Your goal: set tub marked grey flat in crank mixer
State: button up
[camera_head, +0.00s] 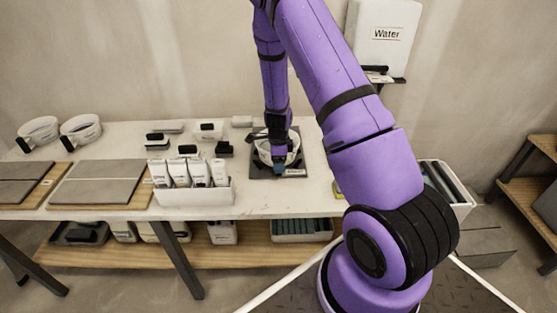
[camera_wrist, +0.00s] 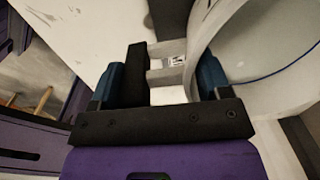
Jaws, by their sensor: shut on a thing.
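A white tub (camera_head: 264,153) sits within the dark crank mixer (camera_head: 256,172) on the table, partly hidden by my arm. In the wrist view the tub (camera_wrist: 270,65) fills the right side, its round wall and inside showing with a thin blue line. My gripper (camera_head: 279,167) points down at the tub's front right side. I cannot tell whether the tub rests fully flat.
Two white tubs with dark handles (camera_head: 80,130) stand at the back left. Grey tiles on boards (camera_head: 95,183) lie at the left front. A white box of several bottles (camera_head: 195,190) stands left of the mixer. A water container (camera_head: 381,35) hangs on the wall.

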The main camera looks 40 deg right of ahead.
jog(key=shift+f, duration=0.7)
dwell(0.7)
jog(key=o, duration=1.4)
notch_tip(320, 180, up, 8)
jog(key=shift+s+f, duration=0.1)
jog(key=shift+f, duration=0.15)
jog(key=shift+s, duration=0.1)
